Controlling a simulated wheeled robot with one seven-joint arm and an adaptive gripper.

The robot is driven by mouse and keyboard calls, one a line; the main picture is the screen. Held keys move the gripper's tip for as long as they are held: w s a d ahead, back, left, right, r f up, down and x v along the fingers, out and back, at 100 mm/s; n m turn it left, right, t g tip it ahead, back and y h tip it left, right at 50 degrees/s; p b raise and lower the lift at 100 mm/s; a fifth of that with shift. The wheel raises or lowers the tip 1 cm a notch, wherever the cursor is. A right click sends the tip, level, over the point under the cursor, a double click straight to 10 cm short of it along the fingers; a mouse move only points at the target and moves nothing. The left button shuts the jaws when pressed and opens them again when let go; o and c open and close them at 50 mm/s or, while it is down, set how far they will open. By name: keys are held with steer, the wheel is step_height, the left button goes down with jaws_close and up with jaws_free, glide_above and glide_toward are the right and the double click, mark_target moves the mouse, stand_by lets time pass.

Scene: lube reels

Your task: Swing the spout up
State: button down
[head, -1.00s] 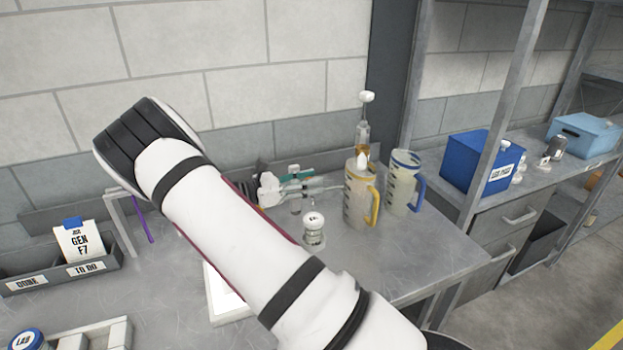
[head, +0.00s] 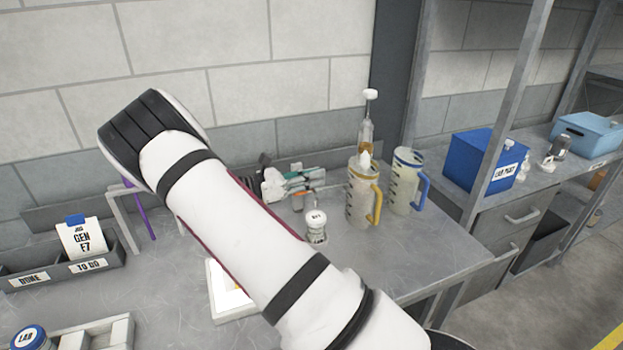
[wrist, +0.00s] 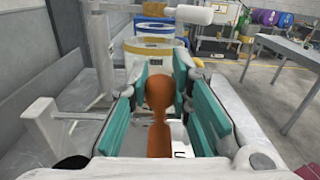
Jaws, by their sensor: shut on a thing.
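My gripper (head: 295,182) is beyond my forearm, left of the yellow-handled jug (head: 357,205). In the wrist view, its teal pads (wrist: 158,72) close from both sides on an orange part (wrist: 158,90) with a rounded end and a narrow neck. The orange part also shows just below the gripper in the head view (head: 304,196). I cannot tell whether it is the spout. My forearm hides part of the bench by the gripper.
A blue-handled jug (head: 405,180) stands right of the yellow one. A white-topped upright pump (head: 367,125) rises behind them. A small lidded jar (head: 316,227) stands in front of the gripper. The bench's right front is clear; a shelf post (head: 500,130) stands beyond it.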

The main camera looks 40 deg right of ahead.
steer(key=shift+w+r+n+b, duration=0.35)
steer(key=shift+r+n, duration=0.15)
steer(key=shift+n, duration=0.1)
steer(key=w+r+n+b, duration=0.2)
steer(key=n, duration=0.1)
steer(key=w+d+r+n+b, duration=0.1)
steer(key=w+r+n, duration=0.1)
steer(key=n, duration=0.1)
steer(key=shift+d+r+b, duration=0.15)
steer(key=shift+r+b, duration=0.05)
steer(key=shift+b, duration=0.15)
steer(key=shift+w+d+r+n+b, duration=0.15)
steer(key=shift+w+r+n+b, duration=0.1)
steer(key=shift+w+n+b, duration=0.25)
steer(key=shift+w+d+r+n+b, duration=0.15)
steer(key=shift+w+r+n, duration=0.15)
steer(key=shift+w, duration=0.35)
steer(key=shift+w+d+r+n+b, duration=0.15)
steer(key=shift+w+r+n+b, duration=0.1)
steer(key=shift+w+n+b, duration=0.25)
steer(key=shift+w, duration=0.1)
